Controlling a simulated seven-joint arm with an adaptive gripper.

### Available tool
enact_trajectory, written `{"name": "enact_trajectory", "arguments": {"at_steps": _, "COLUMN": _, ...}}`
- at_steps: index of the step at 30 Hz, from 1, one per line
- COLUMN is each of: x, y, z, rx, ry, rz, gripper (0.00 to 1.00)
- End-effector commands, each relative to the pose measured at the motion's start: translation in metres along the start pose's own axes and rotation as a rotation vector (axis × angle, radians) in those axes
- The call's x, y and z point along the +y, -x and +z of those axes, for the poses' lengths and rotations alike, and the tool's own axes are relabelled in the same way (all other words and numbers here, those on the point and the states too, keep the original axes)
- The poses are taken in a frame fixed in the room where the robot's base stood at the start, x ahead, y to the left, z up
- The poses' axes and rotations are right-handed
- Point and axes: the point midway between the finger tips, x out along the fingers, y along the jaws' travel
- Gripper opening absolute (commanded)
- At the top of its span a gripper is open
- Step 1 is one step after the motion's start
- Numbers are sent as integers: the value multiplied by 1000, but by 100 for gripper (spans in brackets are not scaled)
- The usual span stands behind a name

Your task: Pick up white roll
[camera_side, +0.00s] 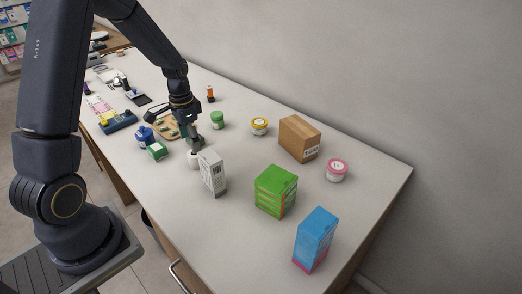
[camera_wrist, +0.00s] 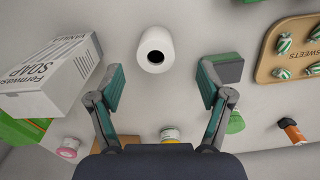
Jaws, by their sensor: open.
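The white roll (camera_wrist: 168,45) stands upright on the counter in the wrist view, its dark round core hole showing from above. In the side view the roll (camera_side: 192,161) is small and partly hidden beside the white soap box (camera_side: 212,176). My gripper (camera_wrist: 162,80) is open, its two green-padded fingers spread wide with nothing between them. The roll lies beyond the fingertips in the wrist picture, roughly centred between them. In the side view my gripper (camera_side: 192,142) points down just above the roll; the exact height gap is hard to tell.
The white soap box (camera_wrist: 50,78) is close on the left finger's side. A green box (camera_side: 276,191), a brown carton (camera_side: 299,140) and a blue box (camera_side: 316,238) stand farther right.

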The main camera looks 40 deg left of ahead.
Motion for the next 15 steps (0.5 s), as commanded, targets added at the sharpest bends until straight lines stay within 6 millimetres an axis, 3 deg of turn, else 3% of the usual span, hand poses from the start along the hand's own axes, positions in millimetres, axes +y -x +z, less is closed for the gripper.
{"name": "enact_trajectory", "arguments": {"at_steps": 10, "x": 6, "y": -45, "z": 0, "rx": -4, "ry": 0, "rz": 2, "gripper": 78}}
{"name": "enact_trajectory", "arguments": {"at_steps": 15, "x": 5, "y": -54, "z": 0, "rx": -1, "ry": 0, "rz": 0, "gripper": 78}}
